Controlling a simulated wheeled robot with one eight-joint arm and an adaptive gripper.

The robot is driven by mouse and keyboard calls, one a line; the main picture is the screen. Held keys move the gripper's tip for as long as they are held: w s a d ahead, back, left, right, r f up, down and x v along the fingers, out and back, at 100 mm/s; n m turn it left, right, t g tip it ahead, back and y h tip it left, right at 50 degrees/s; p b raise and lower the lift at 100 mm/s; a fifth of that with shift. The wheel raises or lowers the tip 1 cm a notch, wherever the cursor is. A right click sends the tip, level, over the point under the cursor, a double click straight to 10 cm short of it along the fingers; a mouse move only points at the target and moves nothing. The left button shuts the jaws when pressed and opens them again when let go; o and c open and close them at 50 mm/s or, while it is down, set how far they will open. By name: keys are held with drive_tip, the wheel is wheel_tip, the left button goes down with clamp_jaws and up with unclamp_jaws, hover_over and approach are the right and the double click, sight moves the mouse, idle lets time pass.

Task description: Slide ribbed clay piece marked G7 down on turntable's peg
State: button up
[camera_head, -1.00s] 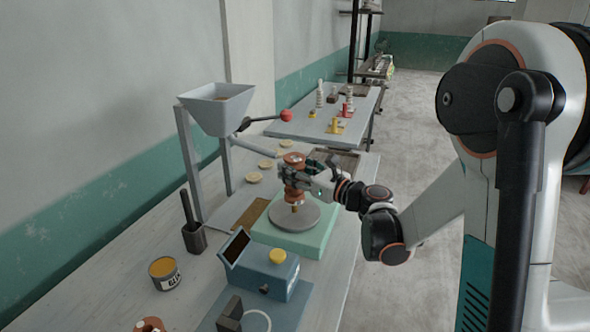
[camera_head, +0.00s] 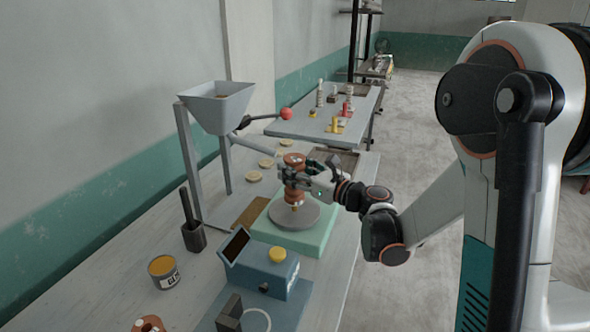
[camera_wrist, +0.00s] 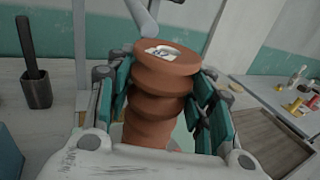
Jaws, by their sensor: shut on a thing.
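The ribbed clay piece (camera_wrist: 160,85) is reddish brown and stands upright between the fingers of my gripper (camera_wrist: 165,100) in the wrist view. A pale mark shows on its top, too blurred to read. In the head view my shut gripper (camera_head: 297,178) holds the clay piece (camera_head: 294,160) over the grey round turntable (camera_head: 278,217) on its pale green base (camera_head: 314,241). A short yellowish peg (camera_head: 295,208) shows just below the piece's lower end. Whether the piece touches or surrounds the peg's top cannot be told.
A grey hopper (camera_head: 216,105) on legs and a lever with a red knob (camera_head: 286,114) stand close behind. A blue box with a yellow button (camera_head: 277,255), a labelled can (camera_head: 163,270) and a dark holder (camera_head: 193,237) stand nearer. Pale discs (camera_head: 254,175) lie along the wall side.

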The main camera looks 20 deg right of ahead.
drive_tip(key=shift+f+b, duration=1.1)
drive_tip(key=shift+f, duration=0.6)
idle(1.0)
drive_tip(key=o, duration=1.6)
